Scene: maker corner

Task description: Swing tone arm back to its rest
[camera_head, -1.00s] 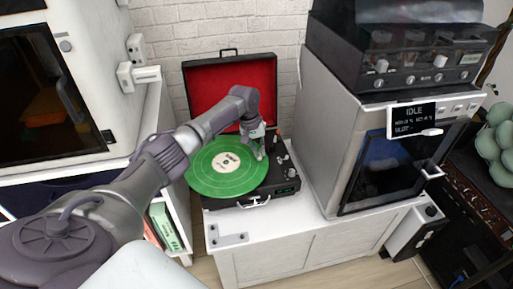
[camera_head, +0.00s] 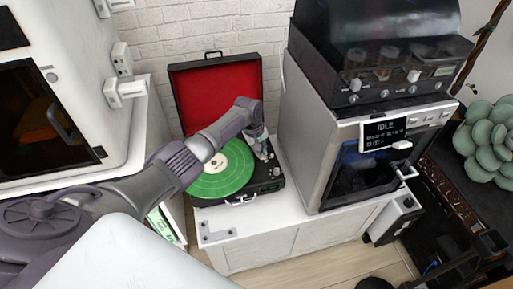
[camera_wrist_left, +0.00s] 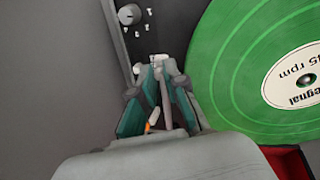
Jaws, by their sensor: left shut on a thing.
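The record player is an open case with a red-lined lid (camera_head: 218,92) and a green record (camera_head: 224,172) on its platter. The record also shows in the left wrist view (camera_wrist_left: 235,60), at the right. My left gripper (camera_head: 264,150) is over the right side of the deck, beside the record. In the left wrist view my left gripper (camera_wrist_left: 158,80) is shut on the grey tone arm (camera_wrist_left: 164,88), which lies between the fingers, just off the record's edge. The tone arm's far end is hidden by the gripper. My right gripper is not in view.
The player stands on a white cabinet (camera_head: 255,228). A grey machine with an IDLE screen (camera_head: 384,132) stands close on the right. A white cabinet with a dark door (camera_head: 40,120) is on the left. A control knob (camera_wrist_left: 129,14) is near the fingers.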

